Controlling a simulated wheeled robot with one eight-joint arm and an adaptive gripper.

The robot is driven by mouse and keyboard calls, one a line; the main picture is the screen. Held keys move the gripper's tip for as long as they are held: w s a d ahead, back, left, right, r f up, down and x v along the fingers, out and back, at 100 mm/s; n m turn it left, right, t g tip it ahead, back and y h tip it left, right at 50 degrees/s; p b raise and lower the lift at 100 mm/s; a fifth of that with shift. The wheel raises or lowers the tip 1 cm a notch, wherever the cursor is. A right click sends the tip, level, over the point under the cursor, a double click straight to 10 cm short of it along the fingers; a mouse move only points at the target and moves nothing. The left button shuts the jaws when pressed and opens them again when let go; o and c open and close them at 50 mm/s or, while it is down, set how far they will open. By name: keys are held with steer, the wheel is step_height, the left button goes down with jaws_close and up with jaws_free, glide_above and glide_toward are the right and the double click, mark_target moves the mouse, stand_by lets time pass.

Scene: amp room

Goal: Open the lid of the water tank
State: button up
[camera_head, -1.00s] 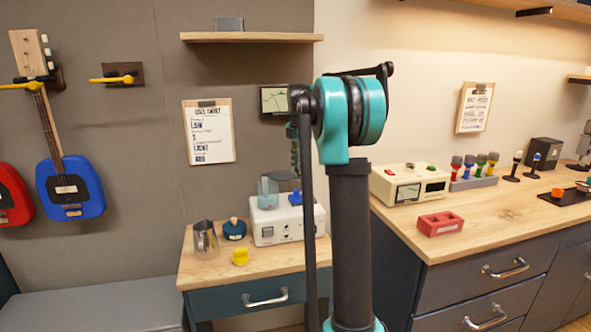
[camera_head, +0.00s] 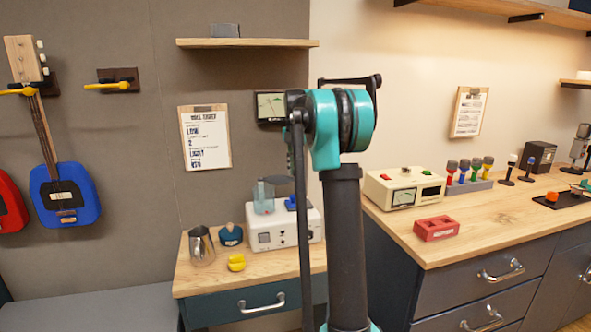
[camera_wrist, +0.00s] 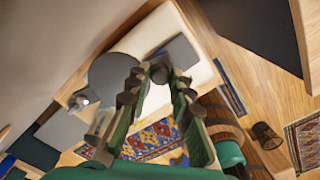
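A white boxy machine (camera_head: 284,236) stands on the small wooden table. The water tank, a translucent blue-grey container (camera_head: 263,198), sits on its left top. A thin grey piece shows at the tank's upper right; I cannot tell whether it is the lid or how it sits. My arm stands right of the machine in the head view, and its dark link crosses in front of the machine's right part. My gripper is hidden there.
A metal pitcher (camera_head: 201,246), a dark blue round item (camera_head: 231,235) and a yellow item (camera_head: 236,262) stand left of the machine. A wall shelf (camera_head: 248,43) hangs above. The right counter (camera_head: 500,218) holds a beige meter box (camera_head: 404,188) and a red block (camera_head: 436,228).

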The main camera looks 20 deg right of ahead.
steer(key=o, duration=0.3)
step_height(320, 180, up, 12)
stand_by(0.6)
steer(key=s+a+f+m+t, duration=0.1)
steer(key=s+a+f+m, duration=0.2)
steer(key=s+f+m, duration=0.5)
steer(key=s+a+f+m+t, duration=0.1)
steer(key=s+a+f+m, duration=0.1)
steer(key=s+f+m, duration=0.7)
steer(key=s+a+f+m+t, duration=0.2)
steer(key=s+f+m, duration=0.7)
steer(key=s+f, duration=1.1)
steer(key=shift+s+a+f, duration=0.1)
steer(key=shift+s+a, duration=0.75)
steer(key=shift+s, duration=0.25)
